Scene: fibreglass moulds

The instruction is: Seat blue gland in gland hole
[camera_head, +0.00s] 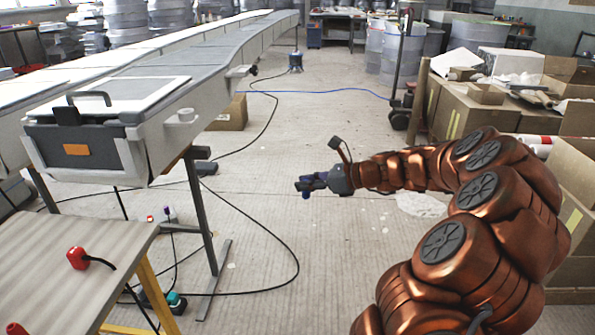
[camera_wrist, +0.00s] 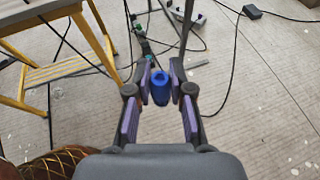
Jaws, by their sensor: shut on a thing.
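My gripper (camera_head: 312,184) is held out in the air over the open floor, pointing left in the head view. In the wrist view my gripper (camera_wrist: 160,78) is shut on the blue gland (camera_wrist: 160,90), which sits between the purple-padded fingers. In the head view only a small bit of the blue gland (camera_head: 305,195) shows below the fingers. A pale round collar (camera_head: 181,116) stands on a ledge at the side of the long grey mould (camera_head: 150,100), left of my gripper and well apart from it. I cannot tell whether this collar is the gland hole.
A table (camera_head: 110,265) with yellow legs stands at the front left and bears a red plug (camera_head: 78,257) with a black cable. Metal legs and black cables (camera_head: 297,262) are on the floor below the mould. Cardboard boxes (camera_head: 470,105) stand at the right. The middle floor is mostly clear.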

